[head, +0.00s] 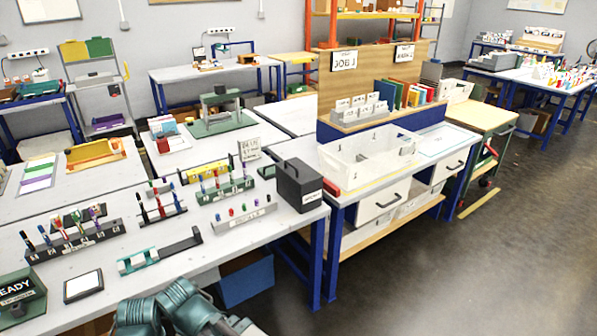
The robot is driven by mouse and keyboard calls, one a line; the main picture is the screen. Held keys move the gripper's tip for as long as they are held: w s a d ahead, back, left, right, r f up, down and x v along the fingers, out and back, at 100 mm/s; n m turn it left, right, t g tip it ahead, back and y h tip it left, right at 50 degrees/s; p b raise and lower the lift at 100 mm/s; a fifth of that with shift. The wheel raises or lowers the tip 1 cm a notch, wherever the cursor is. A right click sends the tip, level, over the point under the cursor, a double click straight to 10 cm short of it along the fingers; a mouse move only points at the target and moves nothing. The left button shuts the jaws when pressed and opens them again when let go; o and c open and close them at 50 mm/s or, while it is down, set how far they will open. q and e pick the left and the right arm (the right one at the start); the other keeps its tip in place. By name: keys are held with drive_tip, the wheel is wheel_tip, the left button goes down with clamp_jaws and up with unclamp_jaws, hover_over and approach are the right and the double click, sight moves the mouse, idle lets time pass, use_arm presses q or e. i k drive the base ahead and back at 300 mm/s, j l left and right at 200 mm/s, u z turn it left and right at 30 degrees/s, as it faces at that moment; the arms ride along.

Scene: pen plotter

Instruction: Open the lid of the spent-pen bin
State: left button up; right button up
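A black box (303,188) with a white label on its front stands at the right end of the long grey bench, and I take it to be the spent-pen bin. The label's print is too small to read surely. A dark handle (290,167) rises at its top left, and the lid looks shut. Teal links of my own arm show at the bottom edge, well short of the box. Neither gripper shows in the head view.
A pen rack (241,215) with several pens stands just left of the box, and a small sign (249,150) stands behind it. A gap separates the two tables at the front.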

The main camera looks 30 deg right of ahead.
sight(301, 173)
drive_tip(key=i+l+z, duration=0.3)
drive_tip(key=i+l, duration=0.4)
drive_tip(key=l, duration=0.25)
drive_tip(key=i+l+z, duration=0.25)
drive_tip(key=i+l, duration=0.55)
